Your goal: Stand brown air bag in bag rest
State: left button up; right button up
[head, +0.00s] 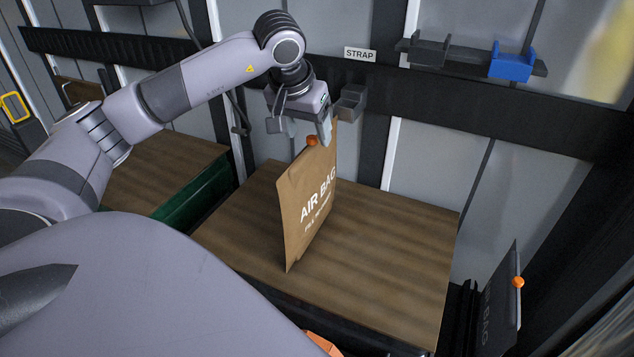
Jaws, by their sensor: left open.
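The brown air bag (308,205) stands upright, seen at an angle, over the brown wooden top, with an orange valve near its top edge. My left gripper (300,132) is open at the bag's top; one finger overlaps the top edge in the picture, and I cannot tell whether it touches. A dark grey air bag (502,305) with an orange valve stands upright at the lower right, beside black slotted parts (462,315) that may be a bag rest. My right gripper is not in view.
The wooden top (400,245) is clear right of the bag. A grey holder (350,103) sits on the wall rail below a STRAP label (360,54). A blue holder (512,64) is on a shelf at upper right. A green-sided crate (195,195) stands left.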

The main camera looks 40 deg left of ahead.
aim_at(312, 142)
pick_arm(q)
jog(key=x, duration=0.6)
jog(key=shift+d+f+p, duration=0.15)
jog(key=shift+f+p, duration=0.05)
jog(key=shift+p, duration=0.1)
jog(key=shift+c, duration=0.3)
grip_shut()
